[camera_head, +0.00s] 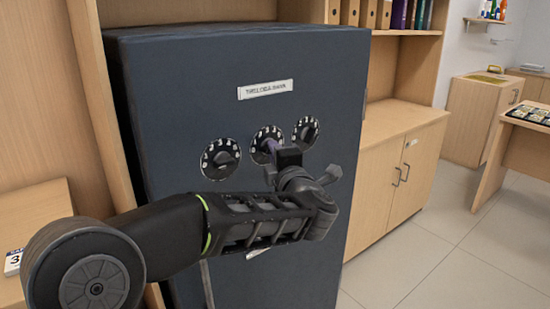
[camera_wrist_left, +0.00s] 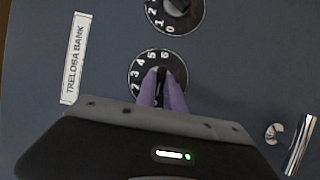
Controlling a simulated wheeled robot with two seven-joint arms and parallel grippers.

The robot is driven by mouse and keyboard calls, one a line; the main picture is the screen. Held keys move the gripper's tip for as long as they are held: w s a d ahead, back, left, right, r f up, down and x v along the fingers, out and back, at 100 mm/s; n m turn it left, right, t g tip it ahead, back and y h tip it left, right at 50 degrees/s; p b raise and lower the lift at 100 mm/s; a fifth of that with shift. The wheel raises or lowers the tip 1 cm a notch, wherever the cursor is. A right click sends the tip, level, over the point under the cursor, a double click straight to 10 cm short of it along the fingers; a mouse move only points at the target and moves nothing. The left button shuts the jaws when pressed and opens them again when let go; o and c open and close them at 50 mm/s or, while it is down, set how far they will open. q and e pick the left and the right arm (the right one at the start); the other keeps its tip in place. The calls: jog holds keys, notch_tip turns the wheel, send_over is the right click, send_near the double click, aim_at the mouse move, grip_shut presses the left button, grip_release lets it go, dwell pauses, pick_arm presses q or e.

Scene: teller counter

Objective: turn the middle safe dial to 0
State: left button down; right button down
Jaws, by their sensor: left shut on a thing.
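The dark grey safe (camera_head: 230,75) has three black dials with white numbers in a row. The middle dial (camera_head: 260,133) is partly covered by my left gripper (camera_head: 273,147). In the left wrist view the purple fingertips (camera_wrist_left: 162,82) are shut on the knob of the middle dial (camera_wrist_left: 136,72), with numbers around 3 to 6 showing along its rim. The knob's pointer is hidden between the fingers. The left dial (camera_head: 220,159) and right dial (camera_head: 305,132) are free; the right one also shows in the wrist view (camera_wrist_left: 195,20). My right gripper is out of view.
A white label (camera_head: 265,89) sits above the dials. A silver handle (camera_wrist_left: 300,145) and a keyhole show lower on the door in the wrist view. A wooden cabinet (camera_head: 405,150) stands right of the safe, with shelving above. Open floor lies to the right.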

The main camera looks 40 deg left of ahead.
pick_arm(q)
jog(key=c, duration=1.4)
grip_release()
jog(key=shift+c, duration=0.2)
jog(key=shift+d, duration=0.1)
jog(key=v, duration=0.7)
jog(key=shift+s+d, duration=0.25)
